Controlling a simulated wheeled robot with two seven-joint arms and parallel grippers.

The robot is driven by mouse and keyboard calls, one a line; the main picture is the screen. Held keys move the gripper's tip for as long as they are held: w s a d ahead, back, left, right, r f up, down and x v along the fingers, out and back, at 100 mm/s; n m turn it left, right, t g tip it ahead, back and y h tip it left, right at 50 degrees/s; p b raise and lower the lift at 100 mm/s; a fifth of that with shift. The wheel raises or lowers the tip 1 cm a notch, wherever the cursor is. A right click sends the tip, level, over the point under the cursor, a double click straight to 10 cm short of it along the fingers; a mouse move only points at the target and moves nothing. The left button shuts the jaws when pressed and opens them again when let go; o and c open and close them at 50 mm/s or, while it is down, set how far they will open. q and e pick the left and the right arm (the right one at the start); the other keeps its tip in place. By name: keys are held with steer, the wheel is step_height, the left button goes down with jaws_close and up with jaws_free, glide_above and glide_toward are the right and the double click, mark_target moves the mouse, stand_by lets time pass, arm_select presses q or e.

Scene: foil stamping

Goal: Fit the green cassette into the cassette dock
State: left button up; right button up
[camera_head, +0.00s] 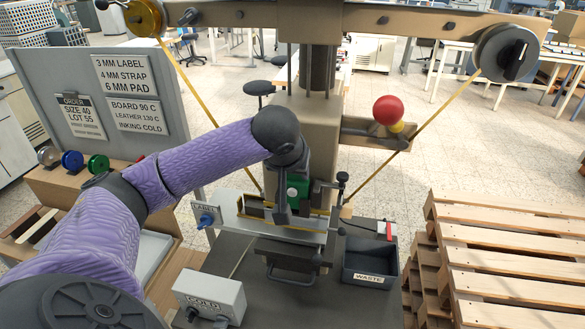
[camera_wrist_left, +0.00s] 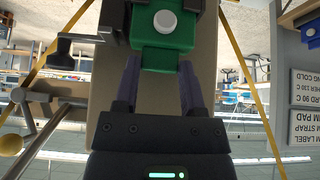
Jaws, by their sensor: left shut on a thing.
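My left gripper (camera_head: 287,182) is in front of the press column, and its fingers are shut on the green cassette (camera_head: 298,186). In the left wrist view the fingers (camera_wrist_left: 160,66) grip the narrow green tab of the cassette (camera_wrist_left: 168,40), which has a round white knob on it. Dark brackets (camera_wrist_left: 114,22) flank the cassette there and look like the dock; I cannot tell whether it is fully seated between them. In the head view my wrist partly hides the cassette. My right gripper is not in view.
The beige press column (camera_head: 308,110) stands behind, with yellow foil bands slanting down on both sides. A red ball lever (camera_head: 388,110) is at right. A waste bin (camera_head: 370,262) and the COLD box (camera_head: 210,296) sit on the dark bench. Pallets (camera_head: 505,250) are at right.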

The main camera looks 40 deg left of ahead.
arm_select(q)
steer(key=shift+f, duration=0.35)
steer(key=o, duration=1.2)
steer(key=shift+c, duration=0.2)
steer(key=v, duration=1)
steer(key=shift+p, duration=0.45)
